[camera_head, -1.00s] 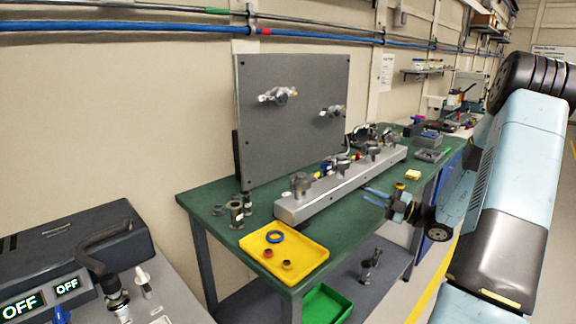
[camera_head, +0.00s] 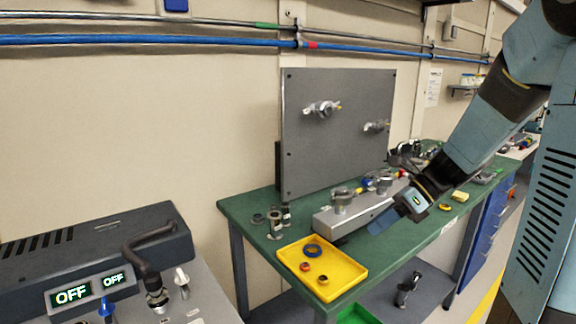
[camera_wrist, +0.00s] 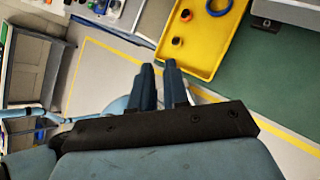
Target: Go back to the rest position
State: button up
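My gripper (camera_wrist: 160,72) shows in the wrist view as two dark blue fingers close together with a narrow gap between them. Nothing is seen held. In the head view my gripper (camera_head: 396,222) points down and left, in front of the grey metal rail block (camera_head: 345,222) on the green bench and to the right of the yellow tray. Whether it touches anything there cannot be told. My arm comes in from the upper right and hides part of the bench.
The yellow tray (camera_head: 345,283) with a blue ring (camera_head: 313,251) and small fittings stands at the green bench's (camera_head: 250,210) front edge. A grey upright panel (camera_head: 338,150) stands behind. A control box (camera_head: 95,255) reading OFF is at lower left. Floor shows in the wrist view (camera_wrist: 95,75).

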jog(key=s+d+r+n+t+h, duration=0.1)
jog(key=s+r+n+t+h, duration=0.1)
jog(key=n, duration=0.5)
jog(key=s+d+r+n+t+h, duration=0.1)
jog(key=s+r+n+t+h, duration=0.1)
jog(key=s+r+n+h, duration=0.2)
jog(key=s+d+r+n+t+h, duration=0.1)
jog(key=s+r+n+t+h, duration=0.1)
jog(key=s+n, duration=0.6)
jog(key=shift+r+n+h, duration=0.5)
jog(key=shift+n+h, duration=0.3)
jog(key=shift+n, duration=1.4)
